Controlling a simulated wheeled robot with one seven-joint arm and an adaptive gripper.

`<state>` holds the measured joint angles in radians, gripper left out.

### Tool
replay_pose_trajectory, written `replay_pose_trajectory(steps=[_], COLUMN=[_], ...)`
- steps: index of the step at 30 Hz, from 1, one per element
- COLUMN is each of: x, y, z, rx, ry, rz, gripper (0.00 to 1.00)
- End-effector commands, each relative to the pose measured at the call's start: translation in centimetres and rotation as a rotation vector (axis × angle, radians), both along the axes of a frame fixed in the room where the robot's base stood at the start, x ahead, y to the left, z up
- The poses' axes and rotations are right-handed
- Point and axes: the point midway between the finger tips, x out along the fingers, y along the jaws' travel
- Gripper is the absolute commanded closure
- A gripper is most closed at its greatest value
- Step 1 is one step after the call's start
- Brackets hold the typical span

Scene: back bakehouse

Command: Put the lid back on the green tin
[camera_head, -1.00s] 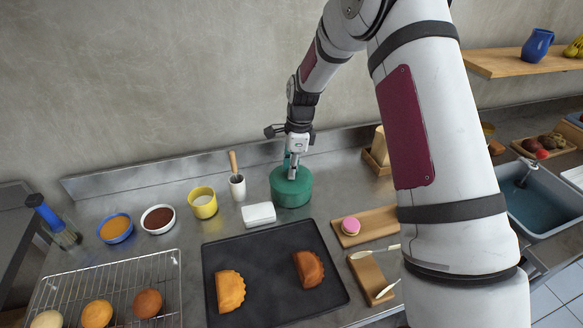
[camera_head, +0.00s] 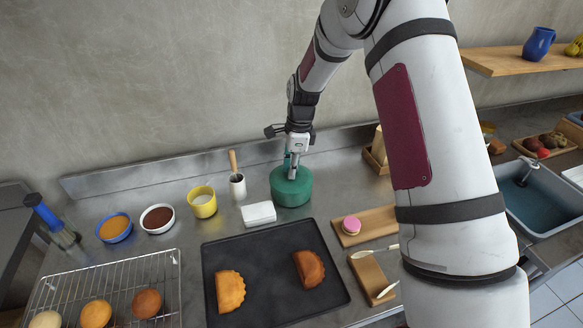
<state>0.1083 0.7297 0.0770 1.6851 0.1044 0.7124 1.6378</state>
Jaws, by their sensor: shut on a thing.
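The green tin (camera_head: 291,194) stands on the steel counter behind the dark baking tray. Its green lid (camera_head: 304,176) is at the top of the tin, and the two look in line. I cannot tell from this view whether the lid is fully seated. My gripper (camera_head: 292,174) points down over the middle of the tin and is shut on the lid at its top. The fingers hide part of the lid's centre.
A white block (camera_head: 258,213) lies close to the tin's left front. The baking tray (camera_head: 240,262) with two pastries is in front. A wooden board (camera_head: 375,223) lies right.

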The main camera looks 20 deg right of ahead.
Motion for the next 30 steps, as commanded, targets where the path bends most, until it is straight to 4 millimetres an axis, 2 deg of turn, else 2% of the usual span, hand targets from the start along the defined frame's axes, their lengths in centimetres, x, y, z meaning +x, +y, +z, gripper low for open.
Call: replay_pose_trajectory(steps=[5,6,9,15,16,18,19,30], x=[0.00,0.00,0.01,0.00,0.00,0.00,0.00,0.02], y=[0.02,0.02,0.01,0.02,0.02,0.02,0.02,0.01], z=[0.03,0.03,0.03,0.03,0.02,0.02,0.02,0.28], rx=[0.000,0.000,0.000,0.000,0.000,0.000,0.000,0.000], ry=[0.000,0.000,0.000,0.000,0.000,0.000,0.000,-0.001], rz=[0.001,0.001,0.001,0.001,0.001,0.001,0.001,0.001], gripper=[1.00,0.80,0.59,0.59,0.57,0.41,0.39,0.39])
